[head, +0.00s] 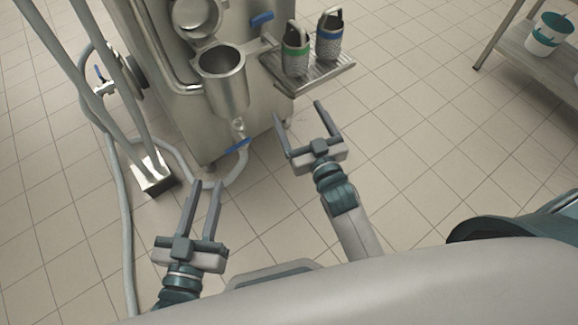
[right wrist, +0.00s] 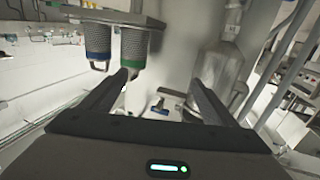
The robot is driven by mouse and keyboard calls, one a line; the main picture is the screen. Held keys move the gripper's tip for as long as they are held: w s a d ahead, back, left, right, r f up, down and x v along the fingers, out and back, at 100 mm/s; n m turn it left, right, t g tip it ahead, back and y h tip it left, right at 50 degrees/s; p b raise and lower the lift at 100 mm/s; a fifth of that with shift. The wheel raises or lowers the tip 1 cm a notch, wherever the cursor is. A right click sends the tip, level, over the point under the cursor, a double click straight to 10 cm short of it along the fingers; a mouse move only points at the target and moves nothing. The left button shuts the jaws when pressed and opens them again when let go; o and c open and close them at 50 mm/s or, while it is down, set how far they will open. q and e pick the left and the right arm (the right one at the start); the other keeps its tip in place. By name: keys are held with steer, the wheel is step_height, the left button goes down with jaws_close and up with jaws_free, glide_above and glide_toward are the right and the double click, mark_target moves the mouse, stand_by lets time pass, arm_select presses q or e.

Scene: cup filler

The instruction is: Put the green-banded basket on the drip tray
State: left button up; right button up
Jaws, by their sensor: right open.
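The green-banded basket (head: 296,58) is a grey mesh cylinder with a green band and a top handle. It stands upright on the left part of the metal drip tray (head: 318,78), beside a blue-banded basket. In the right wrist view, the green-banded basket (right wrist: 133,44) appears upside down beneath the drip tray (right wrist: 112,16). My right gripper (head: 298,108) is open and empty, in front of the tray and apart from the basket. My left gripper (head: 207,183) is open and empty, over the floor at the lower left.
The blue-banded basket (head: 329,42) stands right of the green one. A steel machine with a cylindrical hopper (head: 223,80) is left of the tray. Hoses (head: 124,220) run along the left floor. A shelf (head: 520,50) bears a teal-and-white bucket (head: 547,35).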

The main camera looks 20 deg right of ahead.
steer(key=s+a+r+n+y, duration=0.1)
steer(key=s+a+r+y, duration=0.1)
steer(key=s, duration=0.6)
steer(key=s+a+r+g+y, duration=0.1)
steer(key=s+a+r+y, duration=0.1)
steer(key=s+a, duration=0.3)
steer(key=s+r, duration=0.1)
steer(key=s, duration=0.3)
steer(key=shift+s+a+n+y, duration=0.3)
steer(key=shift+n+y, duration=0.1)
